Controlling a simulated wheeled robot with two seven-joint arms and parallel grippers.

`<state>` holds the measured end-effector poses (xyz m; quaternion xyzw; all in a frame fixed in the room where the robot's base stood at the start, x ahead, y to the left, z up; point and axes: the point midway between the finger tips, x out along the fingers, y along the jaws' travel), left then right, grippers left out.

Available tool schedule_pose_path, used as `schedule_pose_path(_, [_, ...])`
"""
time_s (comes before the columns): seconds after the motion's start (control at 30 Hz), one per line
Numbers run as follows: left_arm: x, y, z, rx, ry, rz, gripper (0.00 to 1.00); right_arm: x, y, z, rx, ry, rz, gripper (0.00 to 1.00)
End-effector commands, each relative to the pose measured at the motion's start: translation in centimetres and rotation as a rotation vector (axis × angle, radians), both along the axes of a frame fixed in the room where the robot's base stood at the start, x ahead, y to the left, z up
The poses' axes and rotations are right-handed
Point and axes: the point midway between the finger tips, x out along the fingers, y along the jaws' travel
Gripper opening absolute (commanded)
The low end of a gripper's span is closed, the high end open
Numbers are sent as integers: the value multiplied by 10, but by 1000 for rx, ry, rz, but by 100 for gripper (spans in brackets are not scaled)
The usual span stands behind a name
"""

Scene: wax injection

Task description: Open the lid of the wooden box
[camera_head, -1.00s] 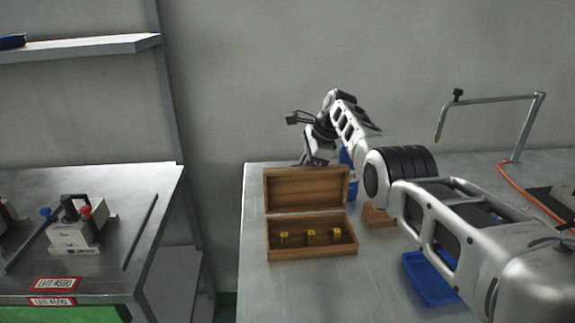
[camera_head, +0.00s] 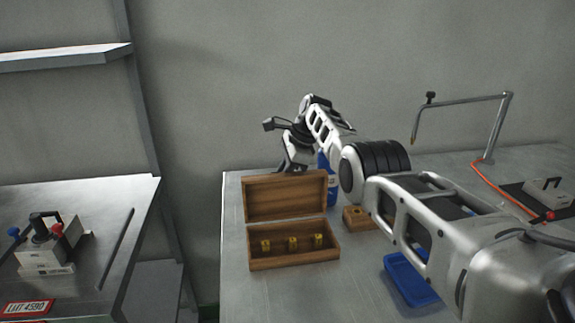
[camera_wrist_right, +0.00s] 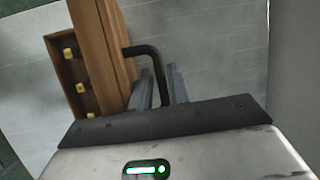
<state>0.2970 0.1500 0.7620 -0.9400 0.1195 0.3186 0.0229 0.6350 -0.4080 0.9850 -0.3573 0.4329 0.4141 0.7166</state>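The wooden box (camera_head: 300,258) stands on the metal table with its lid (camera_head: 285,197) raised about upright at the back. Several small yellow pieces (camera_head: 292,243) sit inside. My right gripper (camera_head: 289,165) is behind the lid's upper edge; its fingertips are hidden there in the head view. In the right wrist view my gripper's fingers (camera_wrist_right: 158,88) stand close on both sides of a black curved handle (camera_wrist_right: 144,50), which fills the narrow gap. The handle joins the lid (camera_wrist_right: 96,45). My left gripper is not in view.
A blue tray (camera_head: 408,280), a small wooden block (camera_head: 358,218) and a blue bottle (camera_head: 331,185) are near my right arm. A metal frame (camera_head: 497,125) stands at the right. A second table (camera_head: 80,260) with a clamp-like device (camera_head: 45,250) is left, across a gap.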

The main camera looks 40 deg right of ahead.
Motion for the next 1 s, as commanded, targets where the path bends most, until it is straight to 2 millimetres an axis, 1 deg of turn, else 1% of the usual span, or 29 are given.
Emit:
schedule_pose_path(0.17, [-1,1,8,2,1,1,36,-4,-5,18,0,-4,-1,18])
schedule_pose_path(0.23, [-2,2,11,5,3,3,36,-7,-8,29,-2,-3,-2,18])
schedule_pose_path(0.27, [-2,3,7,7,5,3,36,-9,-10,33,-2,-6,-1,18])
schedule_pose_path(0.5, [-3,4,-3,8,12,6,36,-26,-28,86,-1,-5,-3,18])
schedule_pose_path(0.6, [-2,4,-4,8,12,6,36,-33,-35,107,0,-5,-4,18])
schedule_pose_path(0.7, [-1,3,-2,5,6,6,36,-39,-40,124,0,-3,-3,18])
schedule_pose_path(0.83, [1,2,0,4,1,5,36,-43,-45,138,0,-2,-3,18])
schedule_pose_path(1.0, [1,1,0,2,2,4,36,-46,-47,145,0,0,-2,18])
